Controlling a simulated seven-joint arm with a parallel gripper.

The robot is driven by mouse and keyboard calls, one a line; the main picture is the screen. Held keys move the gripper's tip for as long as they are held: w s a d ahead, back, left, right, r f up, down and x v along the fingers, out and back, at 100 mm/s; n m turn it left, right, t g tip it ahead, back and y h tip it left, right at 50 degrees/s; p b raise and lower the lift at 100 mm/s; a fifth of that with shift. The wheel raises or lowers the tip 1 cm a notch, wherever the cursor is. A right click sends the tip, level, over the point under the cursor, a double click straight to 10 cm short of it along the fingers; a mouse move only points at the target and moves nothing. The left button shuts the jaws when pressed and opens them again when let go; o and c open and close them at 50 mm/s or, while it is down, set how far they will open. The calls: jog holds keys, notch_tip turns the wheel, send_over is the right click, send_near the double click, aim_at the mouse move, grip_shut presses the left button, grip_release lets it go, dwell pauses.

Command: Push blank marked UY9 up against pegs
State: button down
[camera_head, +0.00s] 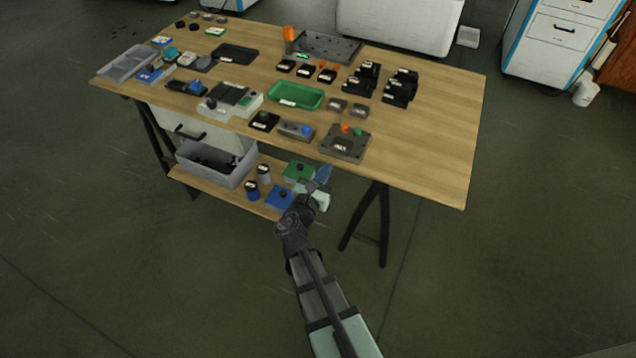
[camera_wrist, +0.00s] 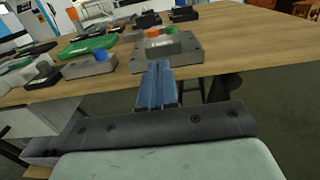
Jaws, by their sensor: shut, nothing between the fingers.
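My gripper (camera_head: 323,176) is shut and empty, just off the front edge of the table. In the wrist view its blue fingers (camera_wrist: 157,82) lie together and point toward the table. A grey plate (camera_head: 344,146) with an orange and a green peg and a white label sits near the front edge, beyond my fingertips; it also shows in the wrist view (camera_wrist: 175,55). To its left is a grey block (camera_head: 290,128) with a blue knob. Two small grey labelled blocks (camera_head: 337,106) lie behind. The labels are too small to read, so I cannot tell which piece is UY9.
A green tray (camera_head: 272,96), a black labelled block (camera_head: 263,121) and several black blocks (camera_head: 396,92) stand on the table (camera_head: 430,140). A dark grey plate (camera_head: 345,48) lies at the back. The table's right side is clear. A lower shelf (camera_head: 235,196) holds a grey bin and containers.

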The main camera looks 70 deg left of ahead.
aim_at(338, 150)
jog(key=shift+x, duration=3.1)
jog(key=shift+f, duration=0.1)
jog(key=shift+x, duration=1.2)
jog(key=shift+d, duration=0.1)
jog(key=shift+s, duration=0.1)
jog(key=v, duration=1.4)
